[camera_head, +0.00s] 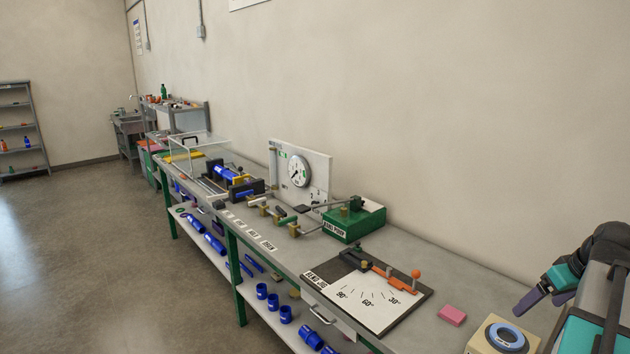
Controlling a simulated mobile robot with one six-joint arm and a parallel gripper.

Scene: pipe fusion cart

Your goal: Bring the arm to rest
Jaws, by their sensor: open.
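My gripper (541,299) is at the lower right of the head view, over the right end of the long grey bench (470,283). Its dark purple fingers hang down and point to the left. They are apart, and I see nothing between them. The wrist above shows teal and black parts. The rest of my arm is partly cut off by the right edge of the picture. The gripper looks clear of the beige block with a blue ring (506,336) below and left of it; the exact gap cannot be told.
A pink block (452,315) lies left of the gripper. Beyond it are a bend jig board (372,302) with an orange knob, a green box (354,222) and a white gauge panel (313,182). Blue pipe pieces (285,314) stand on the lower shelf. The floor at left is clear.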

